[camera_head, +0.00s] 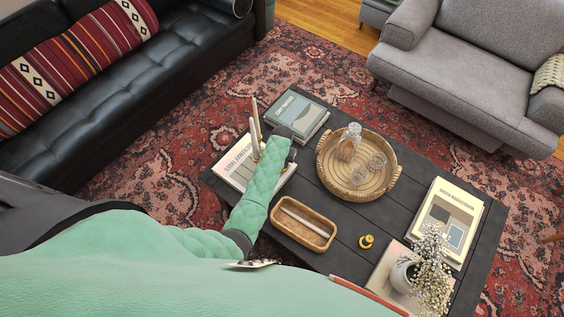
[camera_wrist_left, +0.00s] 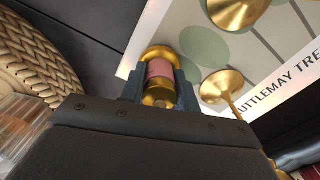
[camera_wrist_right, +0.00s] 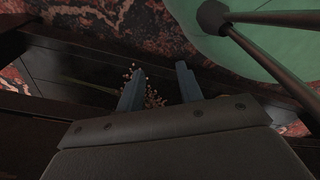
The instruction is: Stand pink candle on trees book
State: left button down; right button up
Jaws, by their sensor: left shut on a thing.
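The pink candle (camera_wrist_left: 158,70), a pink band with gold parts at both ends, is between the fingers of my left gripper (camera_wrist_left: 158,88), which is shut on it. In the head view my left gripper (camera_head: 284,134) is at the far left of the dark table, and the candle is hidden there. The trees book (camera_wrist_left: 200,48), white with green circles and "TREES" lettering, lies beneath; its pale cover also shows in the head view (camera_head: 233,167). The candle overlaps the book's edge in the wrist view; I cannot tell whether they touch. My right gripper (camera_wrist_right: 160,85) is open and empty.
Gold candlesticks (camera_wrist_left: 222,88) with tall candles (camera_head: 254,128) stand on the trees book. A teal book (camera_head: 292,106), a woven tray (camera_head: 326,176) with glassware, a wooden tray (camera_head: 275,217) and a small gold item (camera_head: 366,241) are nearby. White flowers (camera_head: 432,262) stand at the right.

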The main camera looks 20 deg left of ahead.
pick_arm(q)
jog(key=shift+f, duration=0.2)
jog(key=c, duration=1)
grip_release()
jog(key=shift+c, duration=0.2)
